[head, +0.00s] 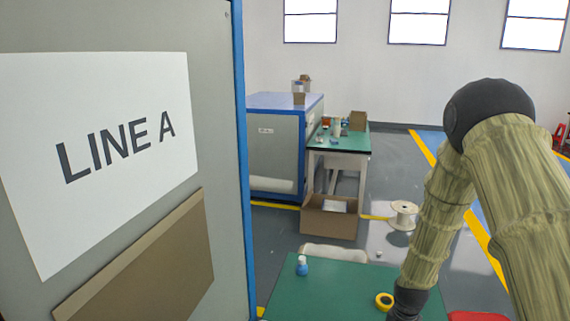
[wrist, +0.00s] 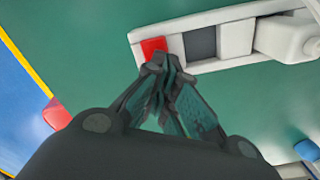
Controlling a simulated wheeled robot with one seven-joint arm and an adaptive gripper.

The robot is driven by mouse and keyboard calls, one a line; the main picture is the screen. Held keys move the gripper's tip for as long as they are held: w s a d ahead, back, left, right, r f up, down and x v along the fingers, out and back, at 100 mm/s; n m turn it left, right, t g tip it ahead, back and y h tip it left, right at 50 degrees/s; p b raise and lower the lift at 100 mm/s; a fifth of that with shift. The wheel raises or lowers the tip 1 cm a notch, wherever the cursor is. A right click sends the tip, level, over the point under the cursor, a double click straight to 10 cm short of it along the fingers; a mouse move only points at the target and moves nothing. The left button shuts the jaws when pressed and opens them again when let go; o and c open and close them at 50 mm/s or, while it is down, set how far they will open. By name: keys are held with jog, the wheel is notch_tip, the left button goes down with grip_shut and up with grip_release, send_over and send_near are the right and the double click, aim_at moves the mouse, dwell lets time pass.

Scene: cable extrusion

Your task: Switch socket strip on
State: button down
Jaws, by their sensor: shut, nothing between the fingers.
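The white socket strip (wrist: 218,37) lies on the green table top (wrist: 90,30) in the wrist view. Its red switch (wrist: 153,47) sits at the strip's left end, with a dark square socket (wrist: 201,43) to the right of it. A white plug (wrist: 285,38) sits on the strip farther right. My gripper (wrist: 165,62) is shut and empty, its fingertips at the lower edge of the red switch. They partly overlap it in the picture, and I cannot tell whether they touch it. The switch's position is not clear. I do not make out the strip in the head view.
A blue bottle (head: 302,267) and a yellow tape roll (head: 384,301) stand on the green table. A red object (head: 480,316) lies at its right edge. A large grey cabinet (head: 120,30) fills the left. A cardboard box (head: 329,220) and a cable spool (head: 403,215) are on the floor behind.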

jog(key=shift+f, duration=0.15)
dwell(0.3)
jog(key=shift+r+p, duration=2.4)
jog(key=shift+r, duration=1.1)
